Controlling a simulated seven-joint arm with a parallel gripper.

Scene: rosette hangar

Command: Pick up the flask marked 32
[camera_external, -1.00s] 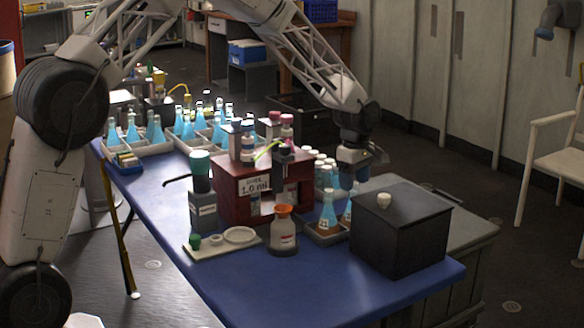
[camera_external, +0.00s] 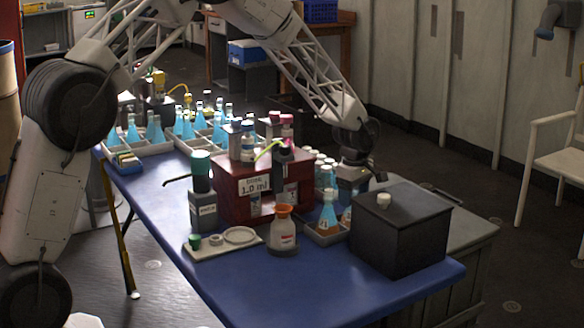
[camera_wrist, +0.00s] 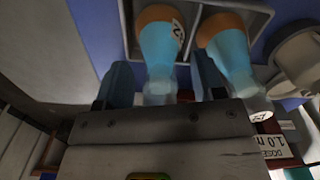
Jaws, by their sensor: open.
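Two flasks with blue upper parts and orange bases stand in a small grey tray (camera_external: 326,237). In the wrist view, one flask (camera_wrist: 160,48) lies between the fingers of my gripper (camera_wrist: 162,72); its dark-on-white tag is turned and only partly readable, perhaps ending in 2. The second flask (camera_wrist: 232,55) is just outside the right-hand finger. My gripper is open, with a gap visible on the left side of the flask. In the external view, my gripper (camera_external: 354,182) is low behind the black box, and its fingertips are hidden. The front-left flask (camera_external: 327,214) shows clearly there.
A black box with a pale knob (camera_external: 400,235) stands right of the tray. A red dosing unit marked 1.0 ml (camera_external: 232,195) and an orange-topped bottle (camera_external: 283,235) stand to the left. White-capped bottles (camera_external: 324,168) are behind. The blue table front (camera_external: 300,290) is clear.

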